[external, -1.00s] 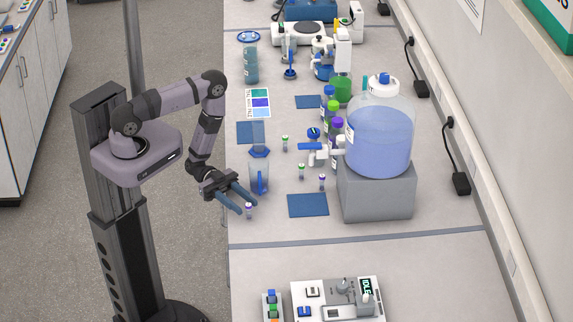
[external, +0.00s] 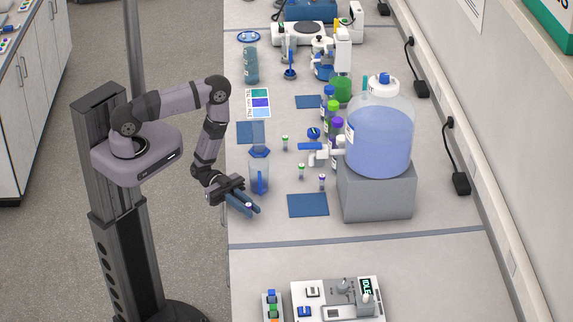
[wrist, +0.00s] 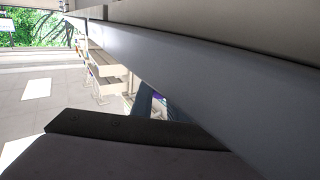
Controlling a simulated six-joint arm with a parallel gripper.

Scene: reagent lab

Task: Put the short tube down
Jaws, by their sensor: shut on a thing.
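My gripper (external: 252,210) is low over the front left edge of the bench. Its blue fingers are shut on a short tube (external: 249,206) with a purple cap. Only the cap shows between the fingers; the body is hidden, and I cannot tell whether its base touches the bench. In the wrist view a bit of purple cap (wrist: 158,97) shows beside the dark finger. Other short tubes stand apart to the right: a green-capped one (external: 301,171), another green-capped one (external: 285,142) and a purple-capped one (external: 322,182).
The bench (external: 350,233) in front of the mat is clear.

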